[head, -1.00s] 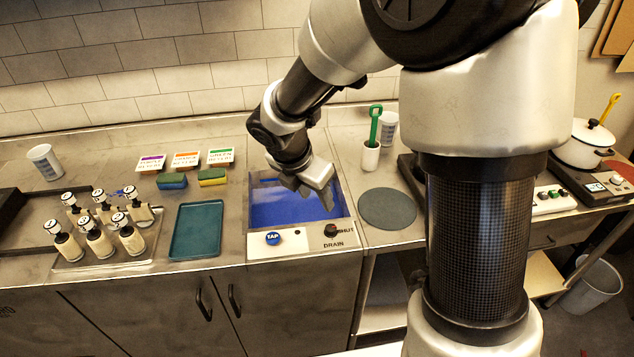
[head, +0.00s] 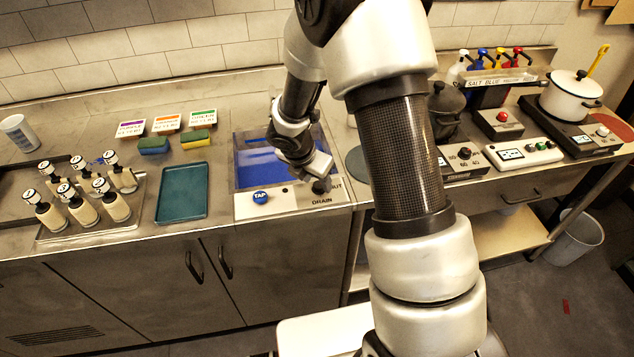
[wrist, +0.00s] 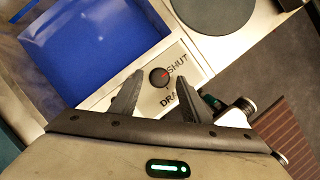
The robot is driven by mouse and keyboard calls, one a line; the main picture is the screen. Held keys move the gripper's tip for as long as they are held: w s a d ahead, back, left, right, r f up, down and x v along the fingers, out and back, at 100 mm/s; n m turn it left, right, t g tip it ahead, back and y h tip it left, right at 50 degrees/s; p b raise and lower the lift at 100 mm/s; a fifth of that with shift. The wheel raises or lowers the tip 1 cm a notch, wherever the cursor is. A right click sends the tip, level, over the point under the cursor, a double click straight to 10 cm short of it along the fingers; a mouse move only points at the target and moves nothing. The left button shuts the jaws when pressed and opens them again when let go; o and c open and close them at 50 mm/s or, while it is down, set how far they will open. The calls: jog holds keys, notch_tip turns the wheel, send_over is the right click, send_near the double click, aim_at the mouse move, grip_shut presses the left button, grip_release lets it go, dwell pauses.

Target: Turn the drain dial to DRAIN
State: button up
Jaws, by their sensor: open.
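The drain dial (wrist: 159,77) is a small black round knob with a red pointer mark, on a pale panel at the front of the blue basin (wrist: 90,40). In the wrist view its red mark points toward the word SHUT; the word DRAIN beside it is partly hidden by a finger. My gripper (wrist: 156,95) is open and empty, with its two dark fingers pointing at the dial, one to each side of it in the picture. Whether they touch it I cannot tell.
A blue TAP button (head: 261,196) sits left of the dial on the same panel. A teal tray (head: 182,193) and several pump bottles (head: 80,195) stand further left. A round grey mat (wrist: 213,12) lies right of the basin.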

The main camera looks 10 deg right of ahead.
jog(key=shift+w+d+f, duration=0.15)
jog(key=shift+f, duration=0.35)
jog(key=c, duration=1)
